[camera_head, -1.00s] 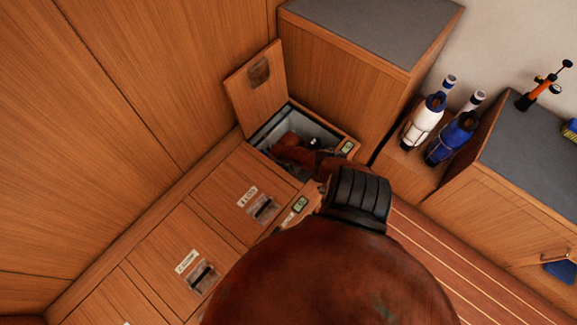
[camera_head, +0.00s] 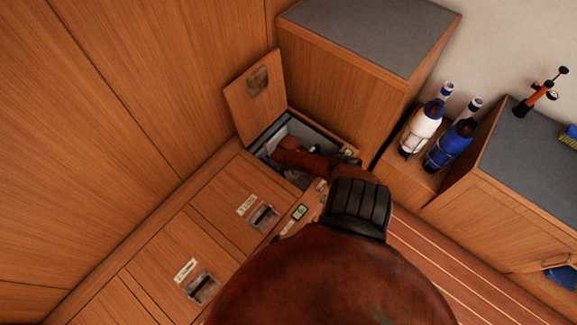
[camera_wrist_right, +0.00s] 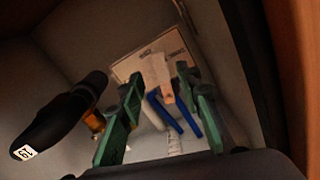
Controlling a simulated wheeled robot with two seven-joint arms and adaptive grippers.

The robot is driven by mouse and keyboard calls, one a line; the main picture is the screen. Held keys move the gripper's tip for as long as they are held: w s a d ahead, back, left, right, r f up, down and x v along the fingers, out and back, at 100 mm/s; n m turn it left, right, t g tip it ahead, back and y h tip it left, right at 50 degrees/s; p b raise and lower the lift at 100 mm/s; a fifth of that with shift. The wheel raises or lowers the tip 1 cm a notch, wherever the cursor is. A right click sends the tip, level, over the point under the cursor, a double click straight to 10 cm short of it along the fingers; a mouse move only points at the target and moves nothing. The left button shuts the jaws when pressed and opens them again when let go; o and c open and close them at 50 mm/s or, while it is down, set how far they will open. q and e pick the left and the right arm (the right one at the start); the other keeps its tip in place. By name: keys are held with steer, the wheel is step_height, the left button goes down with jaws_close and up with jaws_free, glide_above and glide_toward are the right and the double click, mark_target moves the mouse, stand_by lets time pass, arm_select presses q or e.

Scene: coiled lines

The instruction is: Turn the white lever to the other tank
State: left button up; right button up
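In the right wrist view a pale cream-white lever (camera_wrist_right: 159,76) stands in front of a light plate (camera_wrist_right: 148,58) on the locker's inner wall. My right gripper (camera_wrist_right: 163,87) has green fingers spread to either side of the lever, with a gap between them; I cannot tell if either finger touches it. Two blue handles (camera_wrist_right: 182,115) lie close to the lever, between the fingers. In the head view my right arm reaches down into the open locker (camera_head: 262,138), and its red wrist hides the lever and most of the gripper. My left gripper is not in view.
A black handle-like object with a tag (camera_wrist_right: 60,115) stands left of the fingers. The raised lid (camera_head: 252,98) leans behind the locker. Closed hatches (camera_head: 238,205) lie beside it. White (camera_head: 420,130) and blue (camera_head: 450,145) bottles stand right. The locker walls are close around the gripper.

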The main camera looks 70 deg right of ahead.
mark_target(288, 178)
step_height(288, 178, up, 8)
steer(key=shift+r, duration=0.2)
stand_by(0.3)
